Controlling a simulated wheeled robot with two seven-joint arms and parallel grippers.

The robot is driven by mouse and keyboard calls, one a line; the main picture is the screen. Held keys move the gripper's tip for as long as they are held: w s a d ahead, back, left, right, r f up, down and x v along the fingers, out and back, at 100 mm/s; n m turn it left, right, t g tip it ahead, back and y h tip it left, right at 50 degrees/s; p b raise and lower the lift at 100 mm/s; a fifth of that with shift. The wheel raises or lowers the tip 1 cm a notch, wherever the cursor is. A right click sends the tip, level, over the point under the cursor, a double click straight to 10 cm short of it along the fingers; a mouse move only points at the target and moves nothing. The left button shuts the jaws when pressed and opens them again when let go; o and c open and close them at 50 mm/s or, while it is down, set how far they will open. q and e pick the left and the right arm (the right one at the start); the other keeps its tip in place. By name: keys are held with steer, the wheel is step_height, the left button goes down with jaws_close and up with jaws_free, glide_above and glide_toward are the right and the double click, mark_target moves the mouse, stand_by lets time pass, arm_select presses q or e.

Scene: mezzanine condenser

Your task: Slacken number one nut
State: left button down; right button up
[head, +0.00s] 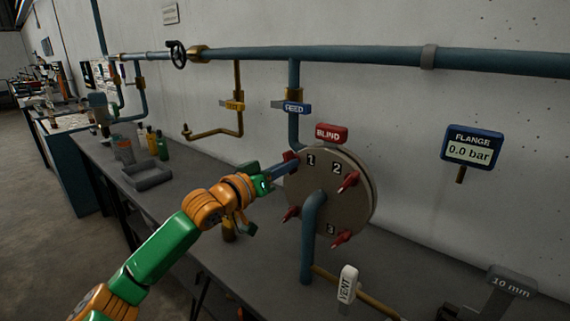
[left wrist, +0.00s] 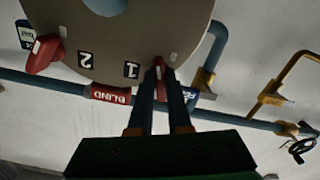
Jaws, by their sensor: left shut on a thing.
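The round grey flange (head: 325,205) stands upright on the pipe at the bench, with 1, 2 and 3 marked on its face and red winged nuts around its rim. The number one nut (head: 289,156) is at the upper left, mostly hidden by my fingers. My left gripper (head: 287,167) reaches it from the left and is shut on it. In the left wrist view the red nut (left wrist: 160,88) shows between the two dark fingers, beside the 1. The number two nut (head: 348,181) is at the right. My right gripper is in neither view.
A red BLIND tag (head: 331,133) and a blue FEED handle (head: 293,108) are above the flange. A FLANGE gauge (head: 472,148) reads 0.0 bar. A white VENT handle (head: 347,284) stands low in front. A grey tray (head: 147,175) and bottles are on the bench at left.

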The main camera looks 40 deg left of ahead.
arm_select(q)
steer(key=shift+r+n+p, duration=0.15)
steer(key=shift+n+p, duration=1.55)
steer(key=shift+n, duration=1)
steer(key=c, duration=0.9)
jaws_free()
steer(key=shift+o, duration=0.2)
